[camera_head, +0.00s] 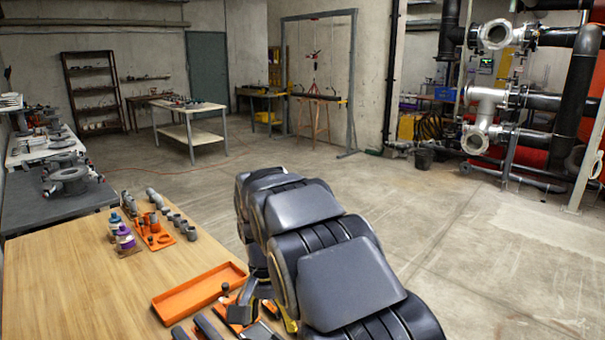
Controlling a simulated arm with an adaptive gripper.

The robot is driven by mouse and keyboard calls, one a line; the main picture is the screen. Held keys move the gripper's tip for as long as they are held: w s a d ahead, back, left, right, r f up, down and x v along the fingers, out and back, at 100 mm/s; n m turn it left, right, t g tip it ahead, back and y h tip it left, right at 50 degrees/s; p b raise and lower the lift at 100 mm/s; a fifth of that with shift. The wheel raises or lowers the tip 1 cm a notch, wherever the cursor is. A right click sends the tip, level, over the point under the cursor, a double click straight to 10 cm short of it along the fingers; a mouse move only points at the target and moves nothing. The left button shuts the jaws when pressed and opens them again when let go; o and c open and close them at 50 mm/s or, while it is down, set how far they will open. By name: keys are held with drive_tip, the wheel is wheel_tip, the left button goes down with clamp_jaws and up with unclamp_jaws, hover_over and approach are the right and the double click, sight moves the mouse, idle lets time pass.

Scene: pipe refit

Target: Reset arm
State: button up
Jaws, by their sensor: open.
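My arm (335,268), in dark grey and black links, rises from the bottom edge and bends down at its far end over the front right of the wooden table (85,285). My gripper (250,300) is only partly visible, low at the table's right edge, largely hidden behind my arm links. It is open. I cannot make out anything between its fingers. Dark and orange parts lie close around it, and I cannot tell whether it touches them.
Purple-labelled bottles (124,237), an orange holder (153,231) and grey pipe fittings (180,222) stand farther back. Grey pipe pieces (208,327) lie at the bottom edge. The concrete floor (440,235) right of my arm is clear.

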drive_tip(key=s+d+r+n+g, duration=0.1)
drive_tip(key=s+d+r, duration=0.1)
drive_tip(key=s+d, duration=0.65)
drive_tip(key=s+d+r+n, duration=0.1)
drive_tip(key=s+d+r, duration=0.3)
drive_tip(key=s, duration=0.7)
drive_tip(key=s+d+f+n, duration=0.1)
drive_tip(key=s+d+f, duration=0.2)
drive_tip(key=s, duration=0.7)
drive_tip(key=shift+f+n+y, duration=0.2)
drive_tip(key=shift+n+y, duration=0.2)
